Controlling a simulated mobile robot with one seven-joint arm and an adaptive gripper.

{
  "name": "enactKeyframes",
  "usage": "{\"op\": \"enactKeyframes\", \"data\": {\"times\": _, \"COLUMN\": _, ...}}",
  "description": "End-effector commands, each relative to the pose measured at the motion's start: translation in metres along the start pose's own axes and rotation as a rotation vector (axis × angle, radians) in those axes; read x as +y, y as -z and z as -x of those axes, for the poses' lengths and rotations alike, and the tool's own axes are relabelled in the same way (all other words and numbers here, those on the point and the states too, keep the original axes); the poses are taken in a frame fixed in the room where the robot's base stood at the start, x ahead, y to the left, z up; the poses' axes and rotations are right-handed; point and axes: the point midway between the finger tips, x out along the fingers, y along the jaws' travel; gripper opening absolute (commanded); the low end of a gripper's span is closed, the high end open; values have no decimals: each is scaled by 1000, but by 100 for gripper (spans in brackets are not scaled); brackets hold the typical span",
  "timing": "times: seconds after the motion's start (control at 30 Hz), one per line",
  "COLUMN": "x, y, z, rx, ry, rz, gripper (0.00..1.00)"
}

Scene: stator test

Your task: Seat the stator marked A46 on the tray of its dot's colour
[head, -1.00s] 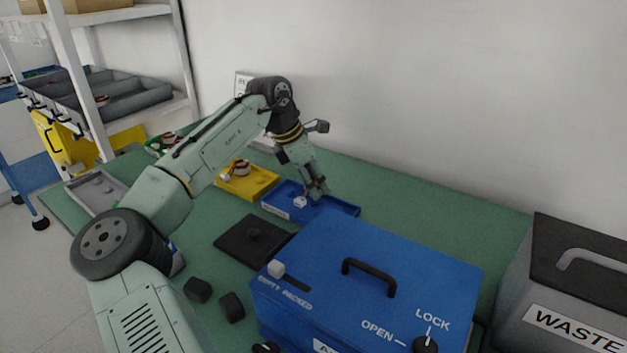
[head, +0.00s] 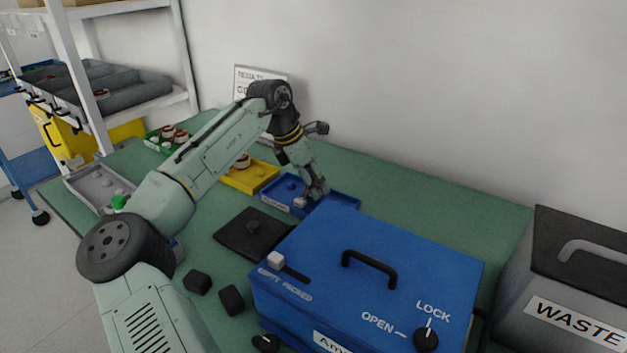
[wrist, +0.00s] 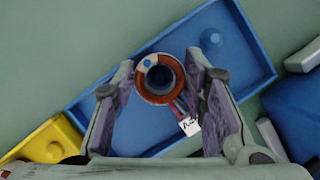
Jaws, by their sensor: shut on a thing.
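My gripper (wrist: 158,84) is shut on a stator (wrist: 152,92), a copper-brown ring with a pale rim and dark centre. A blue dot (wrist: 148,63) shows on its rim. Its white tag (wrist: 189,126) hangs by red and dark leads; it starts with "A", the rest is partly hidden by a finger. The stator is over the blue tray (wrist: 95,102); I cannot tell whether it touches the floor or a peg. One bare blue peg (wrist: 212,38) stands in the tray. In the head view my gripper (head: 316,194) is low at the blue tray (head: 347,205), mostly hiding the stator.
The yellow tray (head: 262,178) holds a stator (head: 243,161). The green tray (head: 152,145) holds several stators. A grey tray (head: 82,187) lies left. A blue box (head: 400,250) with a handle stands close in front of the blue tray. The waste bin (head: 570,280) is at right.

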Motion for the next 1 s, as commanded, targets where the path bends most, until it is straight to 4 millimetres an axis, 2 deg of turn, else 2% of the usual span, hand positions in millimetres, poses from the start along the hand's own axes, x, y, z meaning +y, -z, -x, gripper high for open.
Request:
{"op": "enactKeyframes", "data": {"times": 0.63, "x": 0, "y": 2, "z": -4, "rx": 1, "ry": -1, "rz": 0, "gripper": 7}}
{"op": "enactKeyframes", "data": {"times": 0.67, "x": 0, "y": 2, "z": -4, "rx": 1, "ry": -1, "rz": 0, "gripper": 40}}
{"op": "enactKeyframes", "data": {"times": 0.87, "x": 0, "y": 2, "z": -4, "rx": 0, "ry": -1, "rz": 0, "gripper": 53}}
{"op": "enactKeyframes", "data": {"times": 1.0, "x": 0, "y": 2, "z": -4, "rx": 0, "ry": -1, "rz": 0, "gripper": 53}}
